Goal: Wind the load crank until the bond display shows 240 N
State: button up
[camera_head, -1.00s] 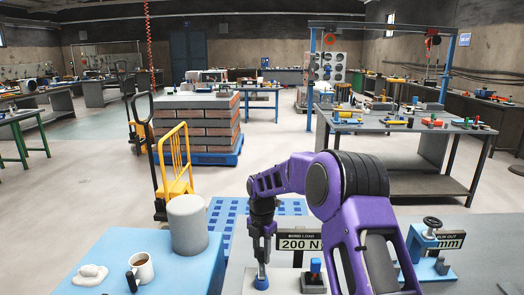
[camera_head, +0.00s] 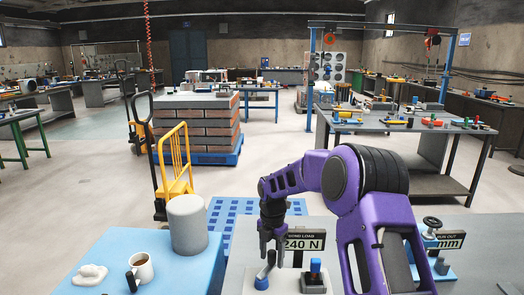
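The bond load display (camera_head: 304,245) stands on a small post at the workbench's far side and reads 240 N; its left edge is partly covered by my gripper. The load crank (camera_head: 262,281) has a blue base and a grey upper part that leans to the right. My gripper (camera_head: 273,250) points down just above the crank, with its two fingers visibly apart. It appears clear of the blue part; whether a fingertip touches the crank's grey top is hard to tell.
A blue clamp-like fixture (camera_head: 430,240) with a partly hidden mm display is farther right. A mug (camera_head: 142,268) and a grey cylinder (camera_head: 187,225) stand on the blue table at left.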

aim_at(272, 251)
jog(key=shift+r+p, duration=1.1)
jog(key=shift+r, duration=2.4)
